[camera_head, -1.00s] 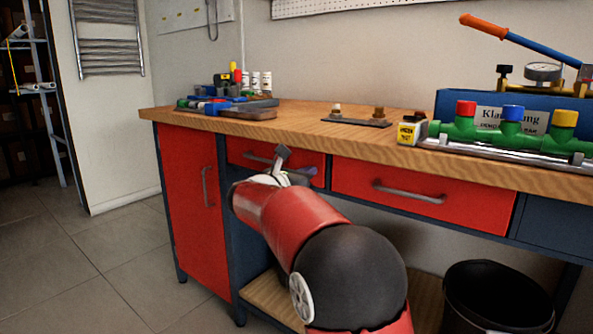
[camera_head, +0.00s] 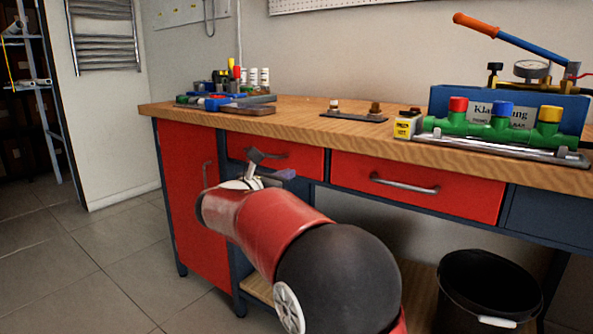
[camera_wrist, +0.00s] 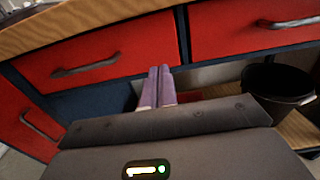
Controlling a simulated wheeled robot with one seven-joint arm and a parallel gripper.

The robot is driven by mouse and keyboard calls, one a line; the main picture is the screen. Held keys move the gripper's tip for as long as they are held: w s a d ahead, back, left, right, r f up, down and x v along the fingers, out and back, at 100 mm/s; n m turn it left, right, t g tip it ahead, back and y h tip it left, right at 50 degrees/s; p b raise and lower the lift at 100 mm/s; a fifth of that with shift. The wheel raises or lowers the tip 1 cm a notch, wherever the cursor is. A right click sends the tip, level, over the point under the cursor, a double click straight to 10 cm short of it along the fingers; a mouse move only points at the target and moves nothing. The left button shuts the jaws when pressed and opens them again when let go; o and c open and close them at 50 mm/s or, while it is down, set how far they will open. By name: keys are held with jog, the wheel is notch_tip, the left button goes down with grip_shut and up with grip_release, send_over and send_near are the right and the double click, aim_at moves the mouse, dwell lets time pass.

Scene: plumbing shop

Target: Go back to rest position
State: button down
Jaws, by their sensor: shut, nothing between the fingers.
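My gripper (camera_head: 270,165) is in front of the red drawers of the workbench (camera_head: 300,126), below the edge of its wooden top. In the wrist view my gripper (camera_wrist: 158,72) shows its two purple fingers side by side and touching, with nothing between them. In the head view the forearm hides part of the bench's lower front.
A black bucket (camera_head: 490,285) stands at lower right. The floor at left is clear.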

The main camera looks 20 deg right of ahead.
jog(key=v, duration=0.5)
jog(key=s+d+f+m+g+y+p, duration=0.25)
jog(key=s+d+m, duration=0.2)
jog(key=s, duration=0.35)
jog(key=s+d+f+m+g+y+p, duration=0.1)
jog(key=s+d+m+g+y, duration=0.2)
jog(key=s+m, duration=0.4)
jog(key=s+a+f+m+y+p, duration=0.1)
jog(key=s+a+f+m+y, duration=0.1)
jog(key=s, duration=0.4)
jog(key=s+a+f+m+y+p, duration=0.1)
jog(key=s+a+f+m+y, duration=0.1)
jog(key=s+m, duration=0.4)
jog(key=s+a+f+m+y+p, duration=0.1)
jog(key=s+a+f+m+y, duration=0.1)
jog(key=s+a+m+y, duration=0.2)
jog(key=s+m+y, duration=0.1)
jog(key=s, duration=0.2)
jog(key=shift+a+f+m+p, duration=0.2)
jog(key=shift+f+m+p, duration=0.15)
jog(key=shift+f+p, duration=0.05)
jog(key=shift+t, duration=0.25)
